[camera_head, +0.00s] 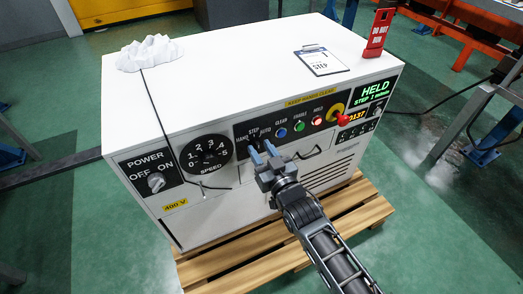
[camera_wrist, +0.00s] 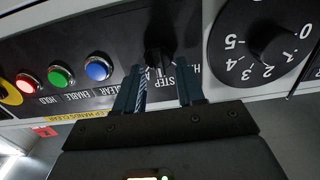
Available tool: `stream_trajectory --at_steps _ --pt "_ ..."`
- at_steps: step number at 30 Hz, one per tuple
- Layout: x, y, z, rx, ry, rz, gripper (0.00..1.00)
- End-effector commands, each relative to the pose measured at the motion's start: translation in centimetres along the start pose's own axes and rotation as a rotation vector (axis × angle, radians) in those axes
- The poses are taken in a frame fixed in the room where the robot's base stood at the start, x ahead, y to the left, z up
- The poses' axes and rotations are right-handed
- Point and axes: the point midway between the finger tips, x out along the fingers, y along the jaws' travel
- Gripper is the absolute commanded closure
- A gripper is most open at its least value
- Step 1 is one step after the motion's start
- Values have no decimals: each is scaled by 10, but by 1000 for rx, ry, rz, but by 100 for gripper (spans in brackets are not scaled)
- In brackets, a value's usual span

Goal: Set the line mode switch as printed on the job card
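The line mode switch is a black knob (camera_wrist: 157,48) on the black panel, under the labels HAND, STEP and AUTO in the head view. My gripper (camera_head: 262,150) is in front of it and hides most of it there. In the wrist view, which is upside down, my gripper (camera_wrist: 161,78) is open, with one finger on each side of the knob's near end and gaps between. Which label the knob points to I cannot tell for certain. The job card (camera_head: 320,61) lies on a clipboard on the cabinet top and reads STEP in large print.
The white cabinet (camera_head: 190,88) stands on a wooden pallet (camera_head: 240,268). Beside the switch are the speed dial (camera_head: 207,155), blue clear button (camera_head: 281,132), green enable button (camera_head: 299,127) and red hold button (camera_head: 317,121). A display (camera_head: 374,93) reads HELD, STEP. A red DO NOT RUN tag (camera_head: 379,32) stands on top.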

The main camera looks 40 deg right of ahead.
Motion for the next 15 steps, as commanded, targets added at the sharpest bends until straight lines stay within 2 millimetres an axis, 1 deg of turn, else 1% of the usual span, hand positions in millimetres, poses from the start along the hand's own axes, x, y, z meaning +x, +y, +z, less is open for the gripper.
stream_trajectory --at_steps 5,9,12,15 --pt "-24 -1 1 1 -4 -2 62" --pt "-48 -1 1 0 -3 -1 62" --pt "-61 -1 1 0 -3 -1 62" --pt "-71 0 1 0 -2 -1 62"
